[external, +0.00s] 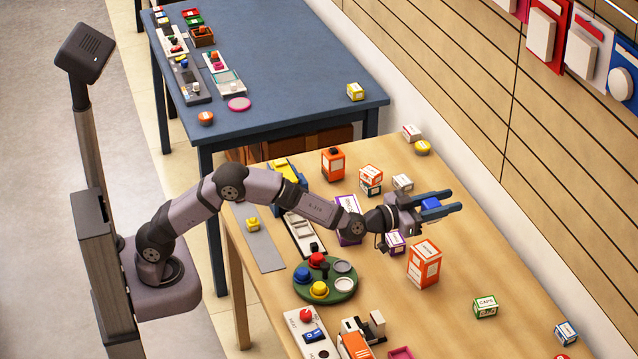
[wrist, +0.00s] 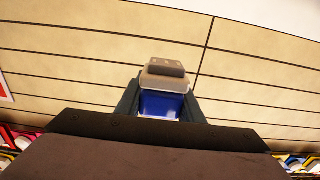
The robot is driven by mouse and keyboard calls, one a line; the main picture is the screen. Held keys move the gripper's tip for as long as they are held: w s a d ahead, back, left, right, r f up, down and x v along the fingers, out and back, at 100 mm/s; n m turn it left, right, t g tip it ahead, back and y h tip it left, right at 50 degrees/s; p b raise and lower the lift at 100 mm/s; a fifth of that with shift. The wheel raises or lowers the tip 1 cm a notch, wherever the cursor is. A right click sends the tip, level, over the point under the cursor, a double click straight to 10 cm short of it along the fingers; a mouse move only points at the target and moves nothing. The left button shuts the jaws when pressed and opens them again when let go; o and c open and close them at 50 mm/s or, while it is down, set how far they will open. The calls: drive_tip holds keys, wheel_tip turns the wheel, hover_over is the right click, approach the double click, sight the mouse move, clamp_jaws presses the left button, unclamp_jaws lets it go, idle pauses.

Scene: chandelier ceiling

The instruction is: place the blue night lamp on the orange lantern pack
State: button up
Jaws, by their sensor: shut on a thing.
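My gripper (external: 441,206) is shut on the blue night lamp (external: 430,203) and holds it above the right part of the wooden table. In the wrist view the lamp (wrist: 161,105) is a blue block with a grey top, between the two fingers. A large orange box with a white label (external: 424,265) stands upright on the table, below and slightly left of the gripper in the picture. Another orange box with a dark round top (external: 333,165) stands farther back. The labels are too small to read, so I cannot tell which is the lantern pack.
A purple-and-white box (external: 395,242) stands close left of the large orange box. Small boxes (external: 403,183) stand behind my gripper. A green round tray (external: 326,281) with coloured knobs is nearer the front. The wood right of the large orange box is mostly clear.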

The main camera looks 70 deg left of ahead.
wheel_tip(320, 180, down, 10)
drive_tip(key=shift+p, duration=0.3)
idle(0.5)
drive_tip(key=shift+f, duration=0.2)
drive_tip(key=o, duration=1.2)
drive_tip(key=shift+c, duration=0.2)
drive_tip(key=shift+r, duration=0.2)
drive_tip(key=shift+s, duration=0.1)
drive_tip(key=s+b, duration=0.2)
drive_tip(key=s, duration=1)
drive_tip(key=shift+b, duration=0.3)
